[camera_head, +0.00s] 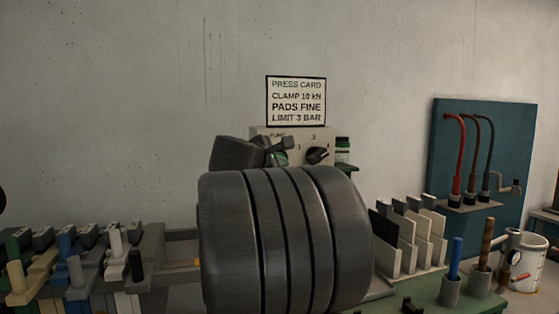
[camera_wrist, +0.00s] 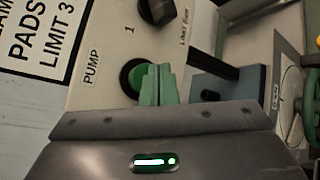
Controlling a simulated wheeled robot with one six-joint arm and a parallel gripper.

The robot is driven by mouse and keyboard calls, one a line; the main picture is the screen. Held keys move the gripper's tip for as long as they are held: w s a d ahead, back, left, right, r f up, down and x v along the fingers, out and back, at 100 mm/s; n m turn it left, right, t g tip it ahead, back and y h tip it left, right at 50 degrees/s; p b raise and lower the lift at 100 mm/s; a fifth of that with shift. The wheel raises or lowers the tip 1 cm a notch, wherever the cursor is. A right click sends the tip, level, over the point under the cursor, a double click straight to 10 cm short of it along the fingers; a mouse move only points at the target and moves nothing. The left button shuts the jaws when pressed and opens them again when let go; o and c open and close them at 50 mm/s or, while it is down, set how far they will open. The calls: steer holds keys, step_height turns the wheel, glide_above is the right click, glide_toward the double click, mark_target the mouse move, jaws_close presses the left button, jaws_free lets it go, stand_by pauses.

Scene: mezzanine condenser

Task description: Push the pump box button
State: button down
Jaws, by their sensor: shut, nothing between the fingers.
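The pump box (camera_head: 298,139) is a beige box on the wall below a sign, partly hidden by my arm in the head view. In the wrist view the box face (camera_wrist: 98,62) carries the label PUMP. Beside the label is a round green button (camera_wrist: 131,77) in a black ring. My gripper (camera_wrist: 157,68) is shut and empty, its green fingers side by side. The fingers cover the right part of the button ring in the wrist view. I cannot tell whether they touch the button.
A black knob (camera_head: 318,155) sits on the box right of the gripper. A white sign (camera_head: 296,101) hangs above. A rack of upright plates (camera_head: 410,237) and a blue hose board (camera_head: 480,160) are farther right. Coloured clamps (camera_head: 66,245) line the left.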

steer(key=shift+w, duration=0.15)
stand_by(0.5)
steer(key=shift+w+a, duration=0.15)
steer(key=shift+w, duration=0.15)
steer(key=shift+w+a+p, duration=0.2)
steer(key=shift+w+p, duration=0.1)
steer(key=shift+w, duration=0.3)
stand_by(0.7)
steer(key=shift+s, duration=0.15)
steer(key=shift+s+d+b, duration=0.35)
steer(key=shift+s, duration=0.55)
steer(key=s+d+b, duration=0.1)
steer(key=s+d, duration=0.1)
steer(key=s, duration=0.3)
steer(key=shift+s, duration=0.35)
steer(key=shift+w+a, duration=0.1)
steer(key=shift+w, duration=0.05)
